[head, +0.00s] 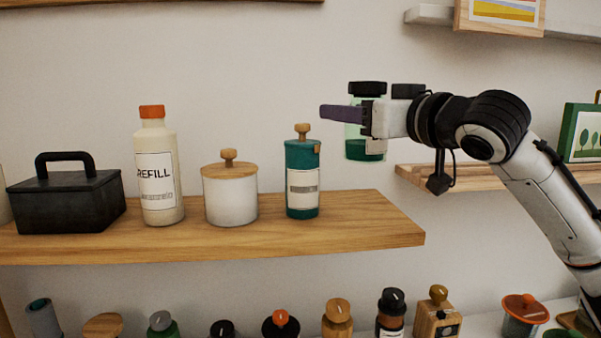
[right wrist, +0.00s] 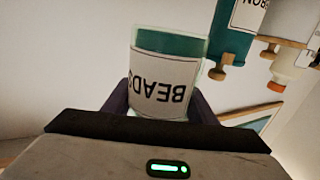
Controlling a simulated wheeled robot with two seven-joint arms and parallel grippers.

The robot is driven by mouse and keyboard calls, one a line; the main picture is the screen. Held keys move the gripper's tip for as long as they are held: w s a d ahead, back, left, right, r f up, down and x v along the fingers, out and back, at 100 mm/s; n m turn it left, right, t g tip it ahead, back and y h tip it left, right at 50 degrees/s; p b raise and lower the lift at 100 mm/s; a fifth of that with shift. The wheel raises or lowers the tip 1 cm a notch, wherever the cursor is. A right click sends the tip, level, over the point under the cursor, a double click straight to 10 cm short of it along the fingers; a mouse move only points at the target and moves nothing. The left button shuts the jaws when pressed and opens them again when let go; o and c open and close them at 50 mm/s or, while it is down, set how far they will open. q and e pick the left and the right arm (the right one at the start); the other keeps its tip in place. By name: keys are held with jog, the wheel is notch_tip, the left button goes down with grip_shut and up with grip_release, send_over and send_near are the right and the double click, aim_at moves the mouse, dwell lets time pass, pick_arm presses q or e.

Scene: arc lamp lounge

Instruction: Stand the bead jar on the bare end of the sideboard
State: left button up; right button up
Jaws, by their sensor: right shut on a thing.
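The bead jar (head: 355,150) is a clear green jar with a black lid, teal contents and a white label. In the right wrist view the jar (right wrist: 165,75) shows a label reading BEADS, upside down, between the fingers. A pale surface (head: 478,318) at the bottom bears several items; I cannot tell whether it is the sideboard. My left gripper is not in view.
The wooden shelf (head: 375,228) holds a black box (head: 70,202), a REFILL bottle (head: 160,175), a white canister (head: 230,198) and a teal container (head: 302,178); its right end is bare. Another shelf (head: 440,178) is behind my right arm. Lidded items (head: 338,318) line the bottom.

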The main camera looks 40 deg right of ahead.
notch_tip(320, 180, down, 9)
jog(key=b, duration=0.3)
jog(key=shift+w+f+b, duration=0.1)
jog(key=shift+f+b, duration=0.15)
jog(key=shift+b, duration=0.05)
jog(key=o, duration=0.9)
jog(key=shift+f, duration=0.2)
jog(key=shift+c, duration=0.2)
jog(key=shift+o, duration=0.7)
jog(key=shift+r, duration=0.1)
